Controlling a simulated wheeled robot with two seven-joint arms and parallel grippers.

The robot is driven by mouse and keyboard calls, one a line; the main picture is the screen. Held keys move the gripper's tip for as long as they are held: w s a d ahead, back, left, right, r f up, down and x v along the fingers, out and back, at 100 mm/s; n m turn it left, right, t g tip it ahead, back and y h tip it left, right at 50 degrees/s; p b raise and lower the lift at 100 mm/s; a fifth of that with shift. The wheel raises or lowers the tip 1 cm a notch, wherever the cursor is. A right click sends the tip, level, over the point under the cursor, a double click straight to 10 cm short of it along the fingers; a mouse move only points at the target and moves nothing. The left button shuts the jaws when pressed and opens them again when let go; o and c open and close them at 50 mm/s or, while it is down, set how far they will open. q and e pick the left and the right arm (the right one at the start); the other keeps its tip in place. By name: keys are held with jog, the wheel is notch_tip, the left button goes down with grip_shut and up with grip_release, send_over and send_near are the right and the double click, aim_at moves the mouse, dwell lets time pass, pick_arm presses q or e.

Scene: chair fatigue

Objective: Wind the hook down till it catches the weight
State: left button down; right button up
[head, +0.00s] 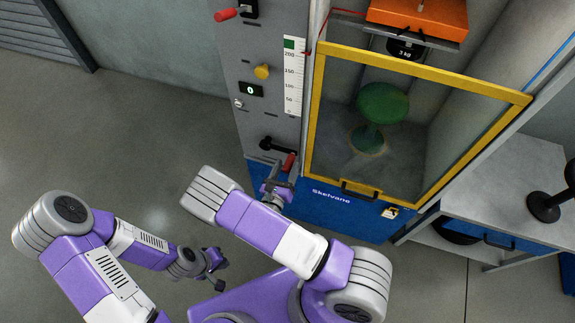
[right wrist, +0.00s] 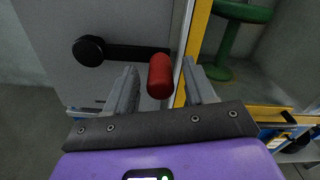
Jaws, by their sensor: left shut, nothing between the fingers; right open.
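A crank with a black arm (head: 272,147) and a red handle (head: 289,161) sits low on the grey machine panel. My right gripper (head: 279,180) is open at this handle. In the right wrist view the red handle (right wrist: 160,76) stands between the spread fingers, with the black crank arm (right wrist: 125,50) running left to its hub. A black 3 kg weight (head: 404,48) shows high in the machine, below an orange block (head: 420,15). The hook cannot be made out clearly. My left gripper (head: 216,270) is shut and empty, low over the floor, away from the machine.
A yellow-framed door (head: 420,62) covers a chamber with a green stool (head: 381,103). A bench (head: 490,205) stands right. Floor at left is clear.

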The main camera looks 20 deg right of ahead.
jog(key=shift+v, duration=3.15)
